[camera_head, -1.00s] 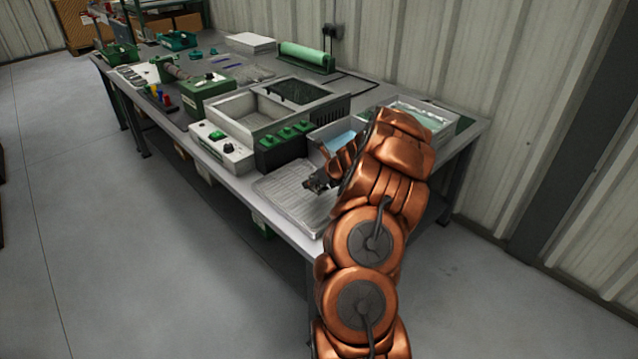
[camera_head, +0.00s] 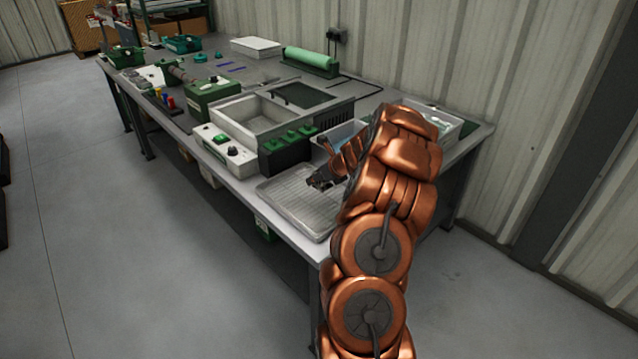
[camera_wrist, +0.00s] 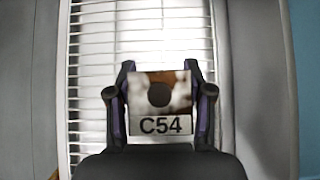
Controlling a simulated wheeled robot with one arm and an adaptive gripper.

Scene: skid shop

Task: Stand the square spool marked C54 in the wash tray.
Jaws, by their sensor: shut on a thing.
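The square spool marked C54 (camera_wrist: 160,100) has a brown and white face with a round dark hole and a label below it. My gripper (camera_wrist: 159,85) is shut on it, with a finger at each side. In the head view my gripper (camera_head: 320,181) is over a pale ribbed tray (camera_head: 290,205) at the near end of the bench. The ribbed tray's slats (camera_wrist: 140,30) show behind the spool in the wrist view. A tray with blue in it (camera_head: 340,132) stands behind, partly hidden by my arm. I cannot tell which is the wash tray, or whether the spool touches the slats.
A black block with green tops (camera_head: 287,150) and a basin unit (camera_head: 250,115) stand left of the ribbed tray. A white bin (camera_head: 445,122) stands at the back right, partly behind my arm. The corrugated wall closes off the back.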

